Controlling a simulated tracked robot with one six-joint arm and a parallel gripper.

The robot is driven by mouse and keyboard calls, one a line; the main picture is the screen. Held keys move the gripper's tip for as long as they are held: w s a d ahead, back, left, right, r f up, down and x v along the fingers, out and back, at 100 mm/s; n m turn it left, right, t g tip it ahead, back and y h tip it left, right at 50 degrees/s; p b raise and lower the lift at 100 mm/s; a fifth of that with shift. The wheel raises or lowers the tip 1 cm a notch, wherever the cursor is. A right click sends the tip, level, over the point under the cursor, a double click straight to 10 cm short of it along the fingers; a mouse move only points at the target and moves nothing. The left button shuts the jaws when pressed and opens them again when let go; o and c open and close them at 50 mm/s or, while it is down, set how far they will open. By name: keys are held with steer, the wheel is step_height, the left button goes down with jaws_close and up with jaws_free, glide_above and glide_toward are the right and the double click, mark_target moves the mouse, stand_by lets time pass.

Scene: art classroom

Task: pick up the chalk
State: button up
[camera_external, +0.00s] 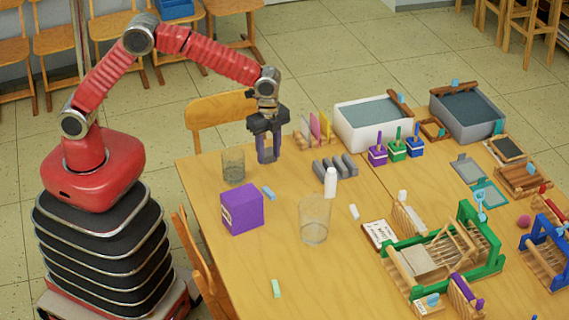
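Several small stick-like pieces lie on the wooden table, and any could be the chalk: a white one (354,212) right of the clear glass, a pale green one (276,288) near the front edge, and a blue one (269,194) behind the purple box. They are too small to tell chalk from eraser. My gripper (268,160) points down over the far left part of the table, behind the blue piece and right of the grey glass. Its two fingers look apart, with nothing clearly between them.
A purple box (242,209), a grey glass (233,166), a clear glass (314,221) and a white bottle (331,182) stand nearby. A grey slotted rack (335,167) and a white bin (374,124) are farther back. Wooden frames crowd the right. The front left table is mostly clear.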

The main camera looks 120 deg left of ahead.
glide_above(268, 190)
steer(key=f, duration=0.8)
steer(key=shift+w+a+f, duration=0.1)
steer(key=shift+a+f, duration=0.2)
steer(key=shift+d+f, duration=0.15)
steer(key=shift+f, duration=1.15)
steer(key=shift+d+f, duration=0.1)
steer(key=shift+f, duration=1.2)
steer(key=shift+c, duration=0.2)
jaws_close()
